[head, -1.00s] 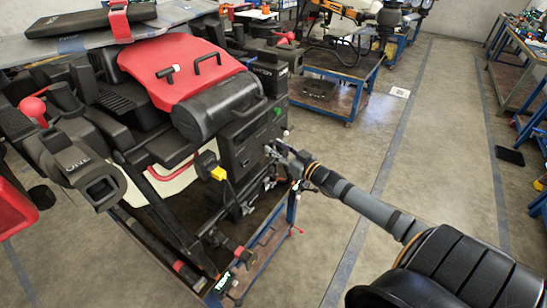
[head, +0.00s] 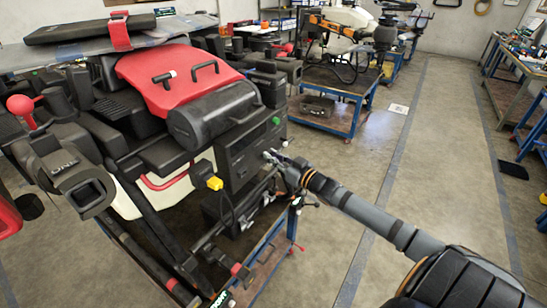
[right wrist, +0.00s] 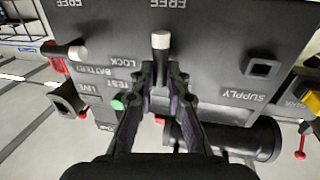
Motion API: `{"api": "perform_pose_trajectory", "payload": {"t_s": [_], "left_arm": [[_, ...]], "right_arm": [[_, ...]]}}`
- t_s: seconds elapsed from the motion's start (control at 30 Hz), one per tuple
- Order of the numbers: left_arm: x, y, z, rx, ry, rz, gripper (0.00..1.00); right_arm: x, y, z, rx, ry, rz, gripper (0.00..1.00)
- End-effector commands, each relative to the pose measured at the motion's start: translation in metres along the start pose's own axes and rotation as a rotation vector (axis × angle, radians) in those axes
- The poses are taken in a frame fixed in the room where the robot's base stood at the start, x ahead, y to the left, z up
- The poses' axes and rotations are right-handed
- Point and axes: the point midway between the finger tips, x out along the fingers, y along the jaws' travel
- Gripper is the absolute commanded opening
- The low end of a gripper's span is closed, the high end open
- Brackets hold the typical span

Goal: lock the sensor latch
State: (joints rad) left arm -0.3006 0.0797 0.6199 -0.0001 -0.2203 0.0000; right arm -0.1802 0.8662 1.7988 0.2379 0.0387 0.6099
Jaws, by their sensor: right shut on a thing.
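My right gripper (head: 272,158) is at the front face of the dark control box (head: 240,160) on the drone. In the right wrist view, the fingers of my right gripper (right wrist: 161,72) are closed around a dark latch lever with a white tip (right wrist: 160,41). The tip sticks out past the fingertips, and the lever's lower part is partly hidden between the fingers. A second white-tipped lever (right wrist: 76,51) is to the left. The panel lettering is inverted: FREE along the top edge, LOCK left of the fingers. I cannot read which latch is the sensor one. My left gripper is out of view.
A green button (right wrist: 117,104) sits close to the left finger in the right wrist view. A black cylinder (right wrist: 235,138) and a red-knobbed lever (right wrist: 300,150) are at lower right. A yellow connector (head: 214,183) hangs beside the box.

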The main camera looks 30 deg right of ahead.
Motion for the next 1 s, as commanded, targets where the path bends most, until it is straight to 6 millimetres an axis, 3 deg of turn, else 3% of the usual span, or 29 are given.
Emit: {"api": "perform_pose_trajectory", "payload": {"t_s": [0.47,1.0], "left_arm": [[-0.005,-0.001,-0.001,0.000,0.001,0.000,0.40],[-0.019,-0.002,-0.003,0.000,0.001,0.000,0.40]], "right_arm": [[0.000,-0.002,0.000,-0.100,0.018,0.001,0.00],[-0.002,-0.008,0.005,-0.572,0.111,0.000,0.00]]}}
